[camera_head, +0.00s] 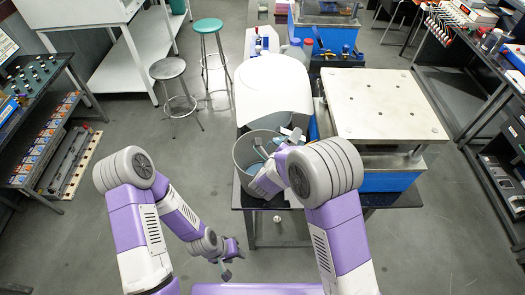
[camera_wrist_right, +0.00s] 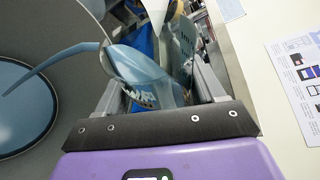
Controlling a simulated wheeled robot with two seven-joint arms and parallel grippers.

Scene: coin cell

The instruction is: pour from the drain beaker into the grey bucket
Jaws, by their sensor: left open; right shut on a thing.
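The grey bucket (camera_head: 240,157) stands at the front edge of the bench in the head view, with its wall on the left of the right wrist view (camera_wrist_right: 60,40). Blue liquid (camera_wrist_right: 22,105) lies in it. My right gripper (camera_wrist_right: 160,88) is shut on the clear drain beaker (camera_wrist_right: 150,72), tilted with its mouth toward the bucket. A blue stream (camera_wrist_right: 50,58) arcs from the beaker's lip into the bucket. In the head view my right forearm hides most of the beaker. My left gripper (camera_head: 228,252) is open and empty, low in front of the bench.
A large white rounded machine cover (camera_head: 272,85) stands behind the bucket. A pale flat plate with holes (camera_head: 380,105) is to the right. Two stools (camera_head: 207,27) stand at the back left.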

